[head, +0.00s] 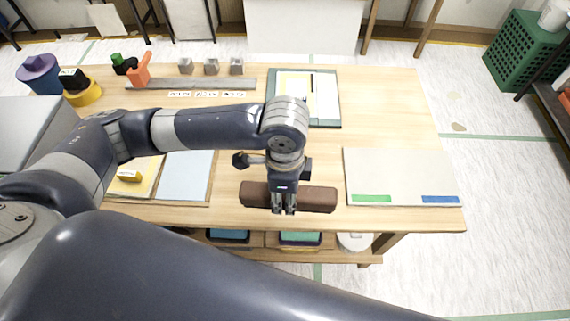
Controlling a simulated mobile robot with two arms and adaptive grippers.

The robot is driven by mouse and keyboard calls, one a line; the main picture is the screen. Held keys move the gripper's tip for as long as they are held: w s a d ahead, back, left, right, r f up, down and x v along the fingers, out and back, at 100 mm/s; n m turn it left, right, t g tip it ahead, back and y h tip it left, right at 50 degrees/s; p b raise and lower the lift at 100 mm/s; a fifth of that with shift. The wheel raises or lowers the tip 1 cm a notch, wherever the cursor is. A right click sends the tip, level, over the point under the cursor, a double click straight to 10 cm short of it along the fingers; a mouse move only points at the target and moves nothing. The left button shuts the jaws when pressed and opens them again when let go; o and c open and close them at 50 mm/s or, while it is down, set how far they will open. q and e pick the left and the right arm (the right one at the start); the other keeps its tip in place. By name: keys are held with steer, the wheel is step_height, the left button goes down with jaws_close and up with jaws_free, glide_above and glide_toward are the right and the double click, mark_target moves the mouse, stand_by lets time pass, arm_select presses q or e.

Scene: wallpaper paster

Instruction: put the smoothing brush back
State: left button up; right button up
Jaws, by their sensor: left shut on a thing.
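A long brown bar (318,198), which looks like the smoothing brush, lies crosswise at the front middle of the wooden table (410,115). My left gripper (284,208) points down and is shut on the middle of the bar, with brown ends sticking out on both sides. I cannot tell whether the bar touches the table or hangs just above it. To its right is a pale board (400,170) with a green strip (371,198) and a blue strip (440,199) along its front edge. My right gripper is not in view.
A green mat with papers (327,100) lies behind my gripper. A tray with a pale blue panel (187,177) is on the left. Metal blocks (211,67), an orange tool (139,70) and a blue bucket (40,75) stand at the back. Bare tabletop lies around the bar.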

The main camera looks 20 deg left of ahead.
arm_select(q)
steer(key=w, duration=0.2)
steer(key=w+a, duration=0.1)
steer(key=w, duration=0.2)
steer(key=w+a, duration=0.1)
steer(key=w, duration=0.1)
steer(key=shift+w+a+f, duration=0.2)
steer(key=shift+f, duration=0.15)
steer(key=shift+w+a, duration=0.15)
steer(key=shift+w, duration=0.4)
steer(key=f+p, duration=0.1)
steer(key=w+f, duration=0.1)
steer(key=f+p, duration=0.1)
steer(key=shift+w+a+p, duration=0.15)
steer(key=shift+a+p, duration=0.1)
steer(key=shift+p, duration=0.05)
steer(key=shift+f, duration=0.2)
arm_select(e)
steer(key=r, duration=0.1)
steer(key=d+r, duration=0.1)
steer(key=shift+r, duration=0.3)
arm_select(q)
steer(key=shift+f, duration=0.2)
steer(key=o, duration=1.1)
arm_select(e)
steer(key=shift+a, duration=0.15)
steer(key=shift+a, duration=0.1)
